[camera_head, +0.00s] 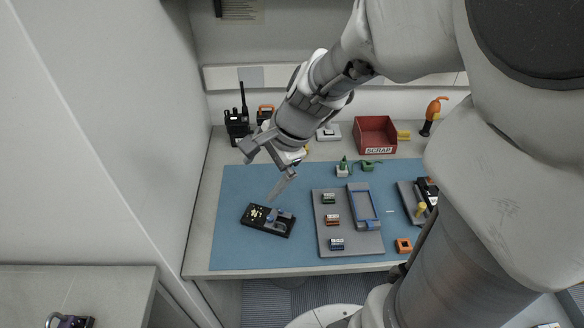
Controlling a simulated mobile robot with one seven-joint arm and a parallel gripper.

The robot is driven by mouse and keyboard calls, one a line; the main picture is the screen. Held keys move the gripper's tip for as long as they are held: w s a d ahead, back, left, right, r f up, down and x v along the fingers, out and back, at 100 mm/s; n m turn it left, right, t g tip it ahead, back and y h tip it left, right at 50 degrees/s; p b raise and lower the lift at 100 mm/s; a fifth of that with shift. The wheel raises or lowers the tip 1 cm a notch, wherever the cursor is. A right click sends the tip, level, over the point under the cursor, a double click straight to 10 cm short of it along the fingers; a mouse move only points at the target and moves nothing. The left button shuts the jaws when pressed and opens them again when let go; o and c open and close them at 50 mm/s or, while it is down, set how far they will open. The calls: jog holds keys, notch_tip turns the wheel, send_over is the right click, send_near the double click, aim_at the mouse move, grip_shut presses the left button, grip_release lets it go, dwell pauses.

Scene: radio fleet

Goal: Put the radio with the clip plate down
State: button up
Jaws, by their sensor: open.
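My gripper (264,171) is open and empty, above the blue mat (235,190) at its left part. A black handheld radio with a tall antenna (237,124) stands upright at the back left of the bench, beyond the mat. A flat dark oblong item (279,229) with small pale and blue-grey parts on top lies on the mat, below and in front of my gripper. It is too small to tell whether it is a radio or a parts tray. No clip plate can be made out for certain.
A grey board (327,246) carries small coloured blocks and a blue frame (363,203). A red SCRAP bin (376,135) and an orange-handled tool (432,112) stand at the back. An orange piece (403,245) lies front right. My arm hides part of the back.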

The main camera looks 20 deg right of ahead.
jog(key=s+d+r+n+t+h, duration=0.2)
jog(key=s+r+n+h, duration=0.1)
jog(key=s+r+n, duration=0.7)
jog(key=s+n, duration=0.2)
jog(key=n, duration=0.2)
jog(key=shift+s+d+n+h, duration=0.3)
jog(key=shift+s+n, duration=0.1)
